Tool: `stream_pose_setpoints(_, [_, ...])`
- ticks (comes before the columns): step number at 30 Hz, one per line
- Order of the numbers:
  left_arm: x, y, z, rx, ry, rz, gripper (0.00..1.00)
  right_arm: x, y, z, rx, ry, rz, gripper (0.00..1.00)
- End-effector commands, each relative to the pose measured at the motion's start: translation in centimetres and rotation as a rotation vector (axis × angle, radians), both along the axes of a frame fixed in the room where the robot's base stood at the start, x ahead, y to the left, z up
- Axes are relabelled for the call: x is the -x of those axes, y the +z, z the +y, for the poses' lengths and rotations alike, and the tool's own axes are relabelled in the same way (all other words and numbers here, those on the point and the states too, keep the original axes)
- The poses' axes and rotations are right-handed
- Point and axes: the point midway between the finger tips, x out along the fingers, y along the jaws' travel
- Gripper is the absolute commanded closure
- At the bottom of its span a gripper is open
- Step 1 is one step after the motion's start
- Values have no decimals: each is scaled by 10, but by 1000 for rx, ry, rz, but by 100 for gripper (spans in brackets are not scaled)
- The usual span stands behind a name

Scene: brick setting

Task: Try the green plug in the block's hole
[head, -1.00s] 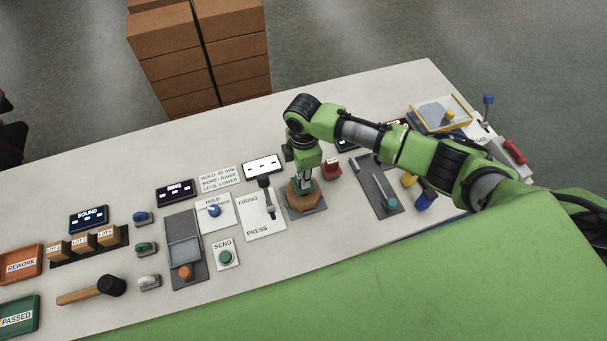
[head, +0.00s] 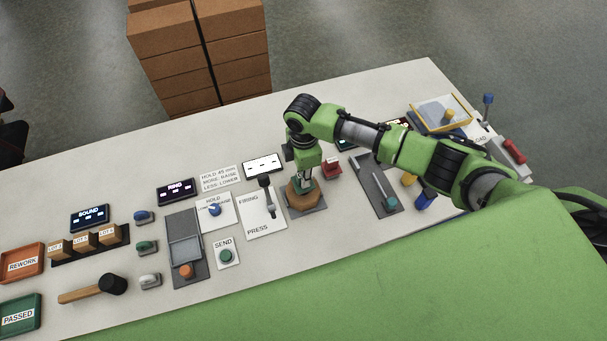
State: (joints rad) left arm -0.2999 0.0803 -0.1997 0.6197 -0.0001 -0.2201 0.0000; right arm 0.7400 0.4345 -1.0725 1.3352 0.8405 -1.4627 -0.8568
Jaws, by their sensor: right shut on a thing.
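A brown, many-sided block (head: 309,203) sits on a grey base plate right of the middle of the white table. My right gripper (head: 304,186) points down over the top of the block and is shut on the green plug, which is mostly covered by the fingers. The plug is at the block's top. I cannot tell whether it is in the hole or only resting at it, because the gripper hides the hole. My left gripper is not in view.
A lever panel (head: 260,216) stands just left of the block, and a small red item (head: 332,168) behind it to the right. A grey slotted panel (head: 373,184) lies right. A mallet (head: 90,290), trays and a SEND button (head: 226,256) are farther left.

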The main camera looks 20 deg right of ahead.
Motion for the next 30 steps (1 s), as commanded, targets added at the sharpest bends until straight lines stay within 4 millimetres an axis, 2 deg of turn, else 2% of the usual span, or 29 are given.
stream_pose_setpoints(13, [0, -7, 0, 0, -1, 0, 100, 0, -11, 0, -1, 0, 0, 100])
stream_pose_setpoints(30, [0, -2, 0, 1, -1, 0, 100, 0, -12, 1, -1, 0, -1, 100])
